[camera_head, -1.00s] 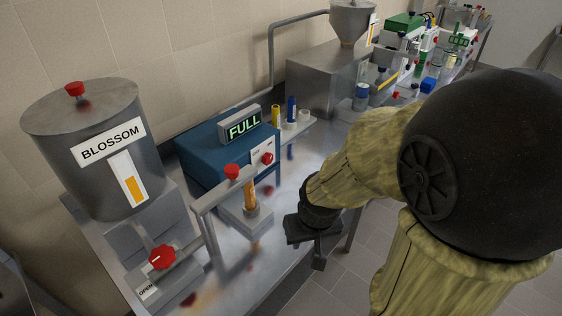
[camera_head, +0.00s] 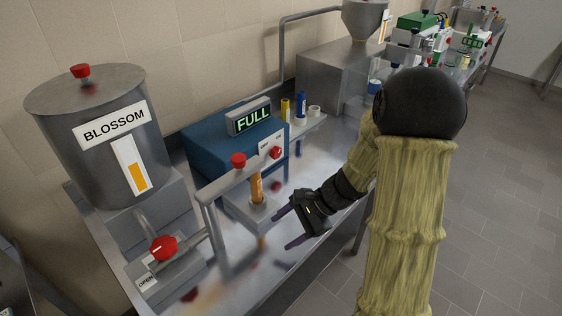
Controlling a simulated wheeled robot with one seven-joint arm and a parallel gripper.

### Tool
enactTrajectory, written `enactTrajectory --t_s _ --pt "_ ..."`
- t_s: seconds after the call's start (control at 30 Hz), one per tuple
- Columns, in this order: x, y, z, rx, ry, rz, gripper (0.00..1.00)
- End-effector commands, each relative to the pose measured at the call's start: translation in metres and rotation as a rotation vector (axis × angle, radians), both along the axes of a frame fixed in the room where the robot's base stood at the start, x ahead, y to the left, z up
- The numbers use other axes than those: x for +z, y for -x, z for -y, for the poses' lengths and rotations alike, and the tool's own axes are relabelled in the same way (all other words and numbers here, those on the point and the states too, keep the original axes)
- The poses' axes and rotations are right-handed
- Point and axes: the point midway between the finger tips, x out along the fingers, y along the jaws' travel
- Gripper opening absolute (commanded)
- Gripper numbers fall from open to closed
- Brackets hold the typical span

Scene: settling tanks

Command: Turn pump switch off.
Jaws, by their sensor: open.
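The pump looks to be the blue box (camera_head: 222,150) on the steel bench, with a lit display (camera_head: 249,117) reading "FULL" on top. A red knob (camera_head: 275,153) on a pale plate on its front looks to be the pump switch; its setting is too small to read. My gripper (camera_head: 285,229) is open and empty, its two dark fingers pointing left. In the picture it is below and slightly right of the knob, over the bench's front part and apart from the knob.
A steel tank (camera_head: 105,145) labelled "BLOSSOM" stands left, with a red valve knob (camera_head: 163,248) by an "OPEN" label. A steel arm with a red cap (camera_head: 238,160) stands over an orange-filled tube (camera_head: 257,187), close left of my gripper. Yellow and blue tubes stand behind.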

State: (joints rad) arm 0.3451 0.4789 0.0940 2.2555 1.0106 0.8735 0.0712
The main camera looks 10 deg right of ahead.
Motion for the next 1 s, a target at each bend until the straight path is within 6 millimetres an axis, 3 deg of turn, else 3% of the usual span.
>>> enactTrajectory --t_s 0.03,0.23,0.4,0.5,0.67,1.0 --pt "-0.011 -0.017 0.004 -0.097 -0.086 -0.026 0.63" --pt "-0.020 -0.093 0.033 -0.468 -0.444 -0.057 0.63" --pt "-0.028 -0.150 0.091 -0.764 -0.733 -0.013 0.63" --pt "-0.031 -0.169 0.124 -0.885 -0.849 0.024 0.63" --pt "-0.031 -0.180 0.146 -0.963 -0.924 0.056 0.63" --pt "-0.030 -0.181 0.145 -0.962 -0.923 0.056 0.63"
